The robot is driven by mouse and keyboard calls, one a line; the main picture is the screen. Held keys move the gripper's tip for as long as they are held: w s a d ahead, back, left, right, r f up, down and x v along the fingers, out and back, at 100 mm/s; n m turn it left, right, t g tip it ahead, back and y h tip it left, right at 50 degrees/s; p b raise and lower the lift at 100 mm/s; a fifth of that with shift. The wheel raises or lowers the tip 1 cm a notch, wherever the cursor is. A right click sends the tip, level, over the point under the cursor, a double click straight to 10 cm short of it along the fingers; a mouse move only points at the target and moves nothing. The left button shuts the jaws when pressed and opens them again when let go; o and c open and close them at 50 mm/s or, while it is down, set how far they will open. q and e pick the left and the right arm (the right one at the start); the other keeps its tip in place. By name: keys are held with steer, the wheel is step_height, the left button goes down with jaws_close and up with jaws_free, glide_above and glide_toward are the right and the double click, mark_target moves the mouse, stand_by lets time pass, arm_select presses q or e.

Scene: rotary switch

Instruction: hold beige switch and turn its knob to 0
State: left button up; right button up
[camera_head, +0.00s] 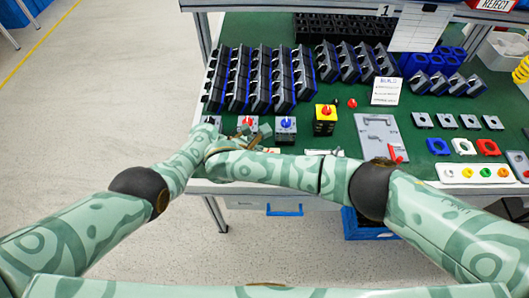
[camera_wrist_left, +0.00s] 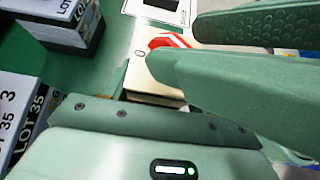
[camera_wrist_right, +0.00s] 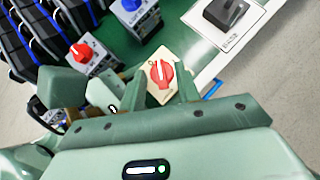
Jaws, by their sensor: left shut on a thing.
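The beige switch (camera_wrist_right: 171,52) has a red knob (camera_wrist_right: 160,73) and a printed 0. In the left wrist view its beige face (camera_wrist_left: 143,68) and the 0 show, with the red knob (camera_wrist_left: 165,42) partly covered. My left gripper (camera_wrist_right: 112,90) is shut on the switch from its left side in the right wrist view. My right gripper (camera_wrist_right: 164,88) is open, its two fingers on either side of the knob; I cannot tell whether they touch it. In the head view my arms hide most of the switch.
On the green bench stand a grey switch with a red knob (camera_wrist_right: 82,50), one with a blue knob (camera_wrist_right: 131,5) and a yellow switch (camera_head: 325,120). Rows of dark switches (camera_head: 265,80) fill the back. A grey plate fixture (camera_head: 377,135) lies to the right.

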steer(key=shift+f, duration=0.1)
jaws_close()
steer(key=shift+n, duration=0.3)
steer(key=n+y, duration=0.1)
steer(key=n+t+y, duration=0.1)
steer(key=n, duration=0.1)
steer(key=shift+s+d+y, duration=0.15)
steer(key=shift+d+y, duration=0.25)
steer(key=shift+d+n+t+y, duration=0.15)
steer(key=shift+n+y, duration=0.4)
steer(key=shift+n, duration=0.3)
steer(key=shift+d+n+t+y, duration=0.15)
steer(key=shift+n+y, duration=0.4)
steer(key=shift+n, duration=0.3)
steer(key=shift+a, duration=0.1)
jaws_free()
